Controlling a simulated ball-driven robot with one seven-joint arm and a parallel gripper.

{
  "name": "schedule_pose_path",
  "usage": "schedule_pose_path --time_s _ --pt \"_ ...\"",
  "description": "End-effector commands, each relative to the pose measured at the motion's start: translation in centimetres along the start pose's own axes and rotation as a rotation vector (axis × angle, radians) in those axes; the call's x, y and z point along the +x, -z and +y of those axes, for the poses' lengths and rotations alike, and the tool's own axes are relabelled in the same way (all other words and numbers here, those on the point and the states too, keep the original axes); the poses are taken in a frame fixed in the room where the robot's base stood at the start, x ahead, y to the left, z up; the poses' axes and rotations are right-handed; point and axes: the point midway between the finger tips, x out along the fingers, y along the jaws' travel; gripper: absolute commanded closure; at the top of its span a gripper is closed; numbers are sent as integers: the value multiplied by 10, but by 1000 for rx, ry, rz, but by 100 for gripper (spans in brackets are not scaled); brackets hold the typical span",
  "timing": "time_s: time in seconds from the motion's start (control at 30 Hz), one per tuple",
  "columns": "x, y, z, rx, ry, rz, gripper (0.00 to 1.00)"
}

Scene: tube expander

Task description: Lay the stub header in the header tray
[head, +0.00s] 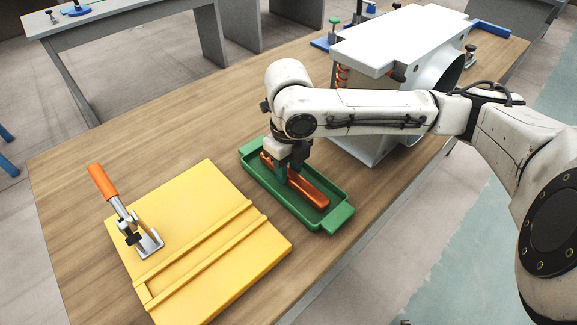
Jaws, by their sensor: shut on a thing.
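The stub header appears to be the orange bar (312,193) inside the green header tray (333,222). The bar lies along the tray's length. My gripper (288,178) points down into the tray and is shut on the bar near its far left part. The jaws hide some of the bar there. I cannot tell whether the bar touches the tray floor.
A yellow board (200,220) with an orange-handled toggle clamp (120,208) lies left of the tray. A large white machine block (395,45) stands behind my arm. Bare wooden table (150,120) is free at the back left.

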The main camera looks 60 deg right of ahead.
Motion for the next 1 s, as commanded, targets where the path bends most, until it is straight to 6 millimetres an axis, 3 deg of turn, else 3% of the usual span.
schedule_pose_path --time_s 0.7,0.73,1.0 --pt "4 0 0 0 0 -1 100" --pt "4 0 0 0 0 -1 64" --pt "4 0 0 0 0 -1 38"
